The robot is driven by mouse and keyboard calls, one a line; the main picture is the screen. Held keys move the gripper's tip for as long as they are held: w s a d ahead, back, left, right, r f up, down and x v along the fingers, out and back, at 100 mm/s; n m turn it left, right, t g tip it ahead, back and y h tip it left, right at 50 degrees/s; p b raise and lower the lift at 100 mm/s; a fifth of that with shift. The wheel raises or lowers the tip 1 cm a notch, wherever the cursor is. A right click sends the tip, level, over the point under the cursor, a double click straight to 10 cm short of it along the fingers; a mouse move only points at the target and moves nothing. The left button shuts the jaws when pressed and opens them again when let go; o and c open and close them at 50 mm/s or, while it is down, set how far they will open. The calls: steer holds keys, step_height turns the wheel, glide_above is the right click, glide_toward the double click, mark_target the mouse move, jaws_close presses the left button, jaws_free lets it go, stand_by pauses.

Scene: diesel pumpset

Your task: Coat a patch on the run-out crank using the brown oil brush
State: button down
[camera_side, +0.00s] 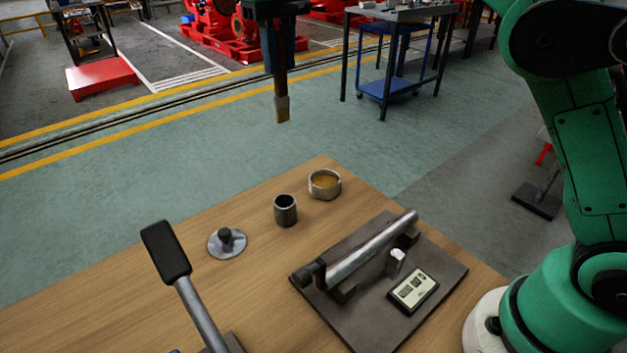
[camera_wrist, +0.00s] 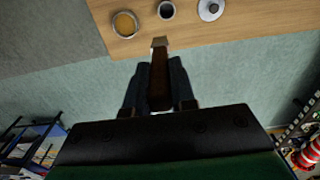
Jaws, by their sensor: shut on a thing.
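My gripper (camera_side: 281,60) is shut on the brown oil brush (camera_side: 281,88), high at the top of the side view. The brush hangs upright with its pale bristles down, in the air beyond the table's far edge. The wrist view shows the brush (camera_wrist: 160,75) between the two dark fingers (camera_wrist: 157,88). The run-out crank seems to be the grey metal shaft (camera_side: 370,252) lying across supports on a dark plate (camera_side: 440,278). My gripper is well apart from it. A small round bowl (camera_side: 324,184) holds amber oil; it also shows in the wrist view (camera_wrist: 124,24).
A dark cup (camera_side: 286,210) and a metal disc with a black knob (camera_side: 227,243) stand near the bowl. A digital gauge (camera_side: 413,291) lies beside the shaft. A black-padded lever (camera_side: 166,252) rises at the front left. Bare wooden table (camera_side: 120,305) lies left.

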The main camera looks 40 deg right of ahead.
steer(key=d+f, duration=0.4)
steer(key=f, duration=0.4)
steer(key=d+f, duration=0.4)
steer(key=f, duration=0.3)
steer(key=shift+d+f, duration=0.4)
steer(key=shift+w+f, duration=0.15)
steer(key=shift+f, duration=0.45)
stand_by(1.2)
steer(key=shift+r, duration=0.1)
step_height(320, 180, up, 7)
stand_by(0.8)
stand_by(0.4)
